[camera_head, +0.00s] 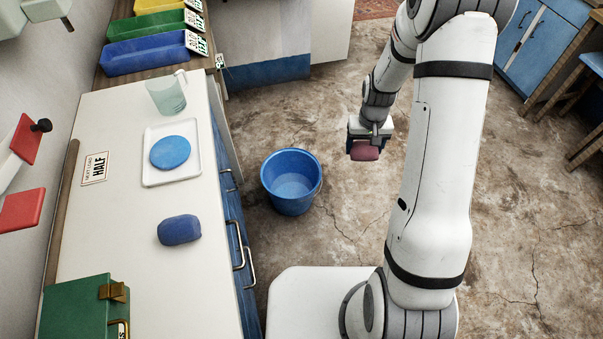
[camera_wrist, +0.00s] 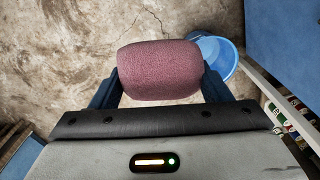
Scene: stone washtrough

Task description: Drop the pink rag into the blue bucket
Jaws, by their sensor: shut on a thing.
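The pink rag (camera_wrist: 160,70) is a rolled, dull pink bundle held between the two fingers of my gripper (camera_wrist: 158,88) in the wrist view. In the head view, my gripper (camera_head: 368,140) hangs above the floor with the rag (camera_head: 364,151) at its lower end. The blue bucket (camera_head: 291,181) stands upright on the floor, to the left of my gripper, and looks empty. In the wrist view, the bucket (camera_wrist: 222,58) shows to the right of the rag, partly hidden behind the rag and finger. The rag is apart from the bucket.
A white counter (camera_head: 110,225) runs along the left, bearing a blue bundle (camera_head: 179,230), a tray (camera_head: 196,176) with a blue disc, a clear jug (camera_head: 167,95) and a green box (camera_head: 80,308). Drawer handles (camera_head: 239,259) stick out near the bucket. Open floor surrounds the bucket's right side.

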